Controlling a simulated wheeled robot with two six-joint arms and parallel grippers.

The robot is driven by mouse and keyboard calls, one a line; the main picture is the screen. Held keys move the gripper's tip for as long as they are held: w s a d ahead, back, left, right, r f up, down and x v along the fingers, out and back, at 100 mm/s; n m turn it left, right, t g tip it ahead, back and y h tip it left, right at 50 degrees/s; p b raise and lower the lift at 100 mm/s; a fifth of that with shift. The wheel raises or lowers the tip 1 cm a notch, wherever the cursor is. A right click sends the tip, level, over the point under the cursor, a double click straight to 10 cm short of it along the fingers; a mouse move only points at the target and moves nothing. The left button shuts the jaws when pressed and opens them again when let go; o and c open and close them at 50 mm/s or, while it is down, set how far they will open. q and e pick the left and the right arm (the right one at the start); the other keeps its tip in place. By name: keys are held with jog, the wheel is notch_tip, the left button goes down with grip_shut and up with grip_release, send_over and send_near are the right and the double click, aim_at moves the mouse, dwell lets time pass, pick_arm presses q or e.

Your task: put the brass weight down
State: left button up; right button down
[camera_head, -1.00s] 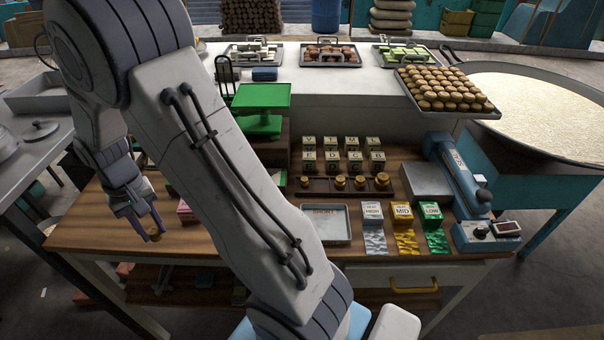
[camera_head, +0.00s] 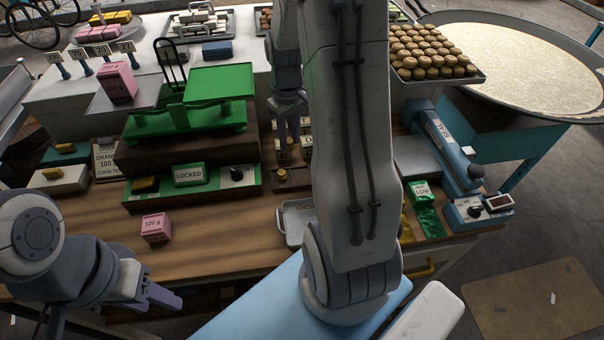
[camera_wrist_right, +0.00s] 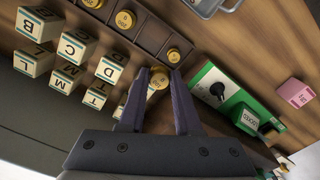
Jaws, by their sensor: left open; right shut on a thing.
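My right gripper (camera_head: 287,140) reaches down over the weight rack (camera_head: 297,183), behind my own forearm. In the right wrist view my right gripper (camera_wrist_right: 160,85) is shut on a brass weight (camera_wrist_right: 158,80). The rack (camera_wrist_right: 148,35) lies just beyond it, with other brass weights (camera_wrist_right: 124,19) in its slots, one (camera_wrist_right: 173,55) close to the right finger. I cannot tell whether the held weight touches the rack. My left gripper (camera_head: 165,298) is open and empty at the lower left, in front of the table.
Lettered blocks (camera_wrist_right: 76,46) stand close beside my right gripper. A green balance (camera_head: 205,100) and a green "LOCKED" box (camera_head: 190,176) stand left of the rack. A pink 320 g block (camera_head: 155,228) sits on the wood. A metal tray (camera_head: 297,218) is partly hidden by my arm.

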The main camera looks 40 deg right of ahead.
jog(key=s+d+r+n, duration=0.1)
jog(key=s+d+n, duration=0.2)
jog(key=s+d, duration=0.65)
jog(key=w+a+f+p, duration=0.1)
jog(key=w+a+f, duration=0.2)
jog(key=a, duration=0.1)
jog(key=w+a+f+p, duration=0.2)
jog(key=w+a+f, duration=0.2)
jog(key=shift+f+p, duration=0.1)
jog(key=shift+p, duration=0.25)
notch_tip(320, 180, down, 3)
jog(key=shift+f+p, duration=0.1)
jog(key=shift+p, duration=0.45)
jog(key=shift+f, duration=0.35)
jog(key=shift+f, duration=0.1)
